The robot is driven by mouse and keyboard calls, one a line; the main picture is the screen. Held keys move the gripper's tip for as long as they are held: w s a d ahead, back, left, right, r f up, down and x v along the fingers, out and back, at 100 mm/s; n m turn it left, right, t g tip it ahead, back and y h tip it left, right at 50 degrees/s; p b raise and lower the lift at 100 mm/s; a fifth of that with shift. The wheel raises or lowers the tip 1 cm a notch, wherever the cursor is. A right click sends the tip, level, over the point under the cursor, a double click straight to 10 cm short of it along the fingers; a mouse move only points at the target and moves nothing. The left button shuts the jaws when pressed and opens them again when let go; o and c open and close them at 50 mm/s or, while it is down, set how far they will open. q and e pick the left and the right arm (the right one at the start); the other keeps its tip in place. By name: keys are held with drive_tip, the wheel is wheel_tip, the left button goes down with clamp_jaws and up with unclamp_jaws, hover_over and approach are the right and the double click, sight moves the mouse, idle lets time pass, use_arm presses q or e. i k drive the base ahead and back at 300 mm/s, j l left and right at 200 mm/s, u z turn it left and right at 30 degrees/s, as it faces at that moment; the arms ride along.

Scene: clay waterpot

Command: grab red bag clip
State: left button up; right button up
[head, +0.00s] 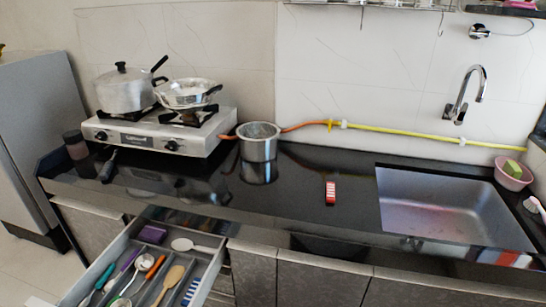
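A small red item with white markings, seemingly the red bag clip (331,192), lies on the black countertop (300,180), left of the sink. It is small in the view, so its details are hard to tell. Nothing touches or covers it. Neither of my grippers is in view.
An open drawer (213,268) with several utensils juts out at the lower left. A steel pot (258,143) stands beside the gas stove (160,128), which bears two pans. The sink (450,208) is at right. The counter around the red item is clear.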

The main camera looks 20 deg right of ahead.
sight(330, 187)
drive_tip(key=z, duration=1.15)
